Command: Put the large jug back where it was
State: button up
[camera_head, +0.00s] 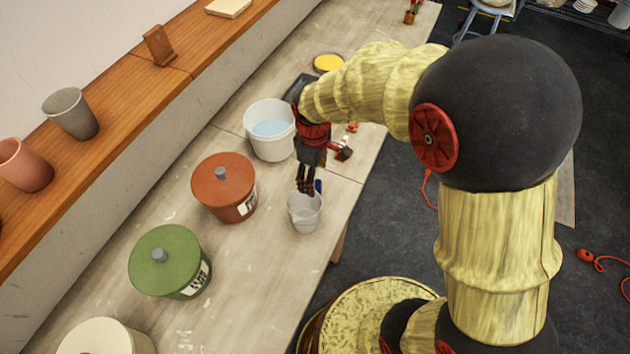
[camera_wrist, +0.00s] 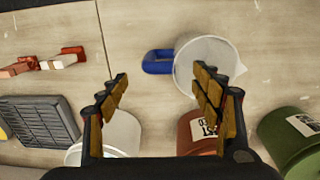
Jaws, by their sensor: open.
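A clear jug (camera_head: 304,214) with a blue handle stands upright on the worktable, near its front edge. In the wrist view the jug (camera_wrist: 212,58) is seen from above, its blue handle (camera_wrist: 157,62) pointing left. It looks empty. It is the only jug I can make out, so its size cannot be compared. My gripper (camera_head: 307,188) is just behind the jug, close to its handle side. In the wrist view my gripper (camera_wrist: 165,82) is open with nothing between its fingers. The handle lies beyond the fingertips, and the right fingers overlap the jug's rim in the picture. Contact cannot be told.
A white bucket of pale blue liquid (camera_head: 270,130) stands behind my gripper. A red-brown lidded pot (camera_head: 222,190) and a green lidded pot (camera_head: 168,262) stand left of the jug. A red-headed tool (camera_head: 342,150) lies near the table edge. Bare tabletop (camera_head: 262,275) lies in front.

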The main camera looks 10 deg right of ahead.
jog(key=s+d+r+m+t, duration=0.15)
jog(key=s+r, duration=0.25)
jog(key=r, duration=0.5)
jog(key=s+d+r+m+t, duration=0.1)
jog(key=s+d+r+m, duration=0.2)
jog(key=r, duration=0.6)
jog(key=s+d+r+m+t, duration=0.2)
jog(key=s+r+m, duration=0.3)
jog(key=s, duration=0.5)
jog(key=shift+s+d+m+t, duration=0.35)
jog(key=shift+d+m, duration=0.1)
jog(key=shift+d, duration=0.3)
notch_tip(320, 180, down, 7)
jog(key=b, duration=0.6)
jog(key=shift+b, duration=0.35)
